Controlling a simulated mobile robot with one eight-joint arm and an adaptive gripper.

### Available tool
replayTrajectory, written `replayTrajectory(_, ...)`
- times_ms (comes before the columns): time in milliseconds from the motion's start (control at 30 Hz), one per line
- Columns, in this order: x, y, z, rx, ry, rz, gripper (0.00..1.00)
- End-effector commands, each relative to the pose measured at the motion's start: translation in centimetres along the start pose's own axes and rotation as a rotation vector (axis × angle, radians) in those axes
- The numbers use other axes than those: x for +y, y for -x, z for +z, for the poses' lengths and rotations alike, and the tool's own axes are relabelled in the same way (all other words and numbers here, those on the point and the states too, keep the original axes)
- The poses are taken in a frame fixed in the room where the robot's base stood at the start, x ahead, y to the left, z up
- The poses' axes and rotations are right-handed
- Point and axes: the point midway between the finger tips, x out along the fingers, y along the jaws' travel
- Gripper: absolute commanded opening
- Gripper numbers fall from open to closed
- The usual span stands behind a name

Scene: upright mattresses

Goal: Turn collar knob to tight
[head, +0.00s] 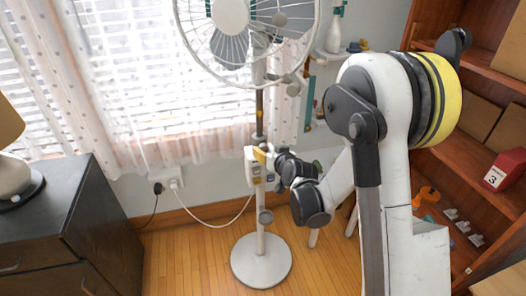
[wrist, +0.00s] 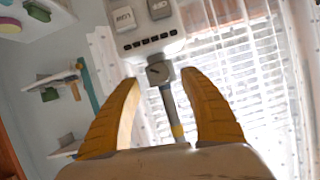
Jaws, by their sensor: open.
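The collar knob (wrist: 157,72) is a small grey round knob with a dark mark across its face, on a grey collar of the fan pole (wrist: 171,105). It sits beside the white control box (wrist: 145,30), which has dark buttons and a label. My gripper (wrist: 159,78) is open, its yellow fingers to either side of the knob in the picture; I see no contact. In the head view, the standing fan (head: 262,258) is upright, and my gripper (head: 263,155) is at its control box (head: 252,172), hiding part of it.
A dark cabinet (head: 100,210) with a lamp (head: 12,175) stands at the left. A wooden shelf unit (head: 480,185) stands at the right. A white cord (head: 215,222) runs from the wall outlet (head: 165,183) to the fan. The floor (head: 190,265) left of the fan base is clear.

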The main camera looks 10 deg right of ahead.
Motion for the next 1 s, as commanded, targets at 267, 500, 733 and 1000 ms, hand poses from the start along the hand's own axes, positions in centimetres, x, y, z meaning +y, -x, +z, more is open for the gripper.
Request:
replayTrajectory(267,0.0,-4.1,0.1,0.000,0.000,0.000,0.52)
replayTrajectory(500,0.0,-4.7,0.0,0.000,-0.001,0.000,0.52)
replayTrajectory(733,0.0,-4.7,0.0,0.000,-0.001,0.000,0.23)
replayTrajectory(1000,0.0,-4.7,0.0,0.000,-0.005,-0.001,0.00)
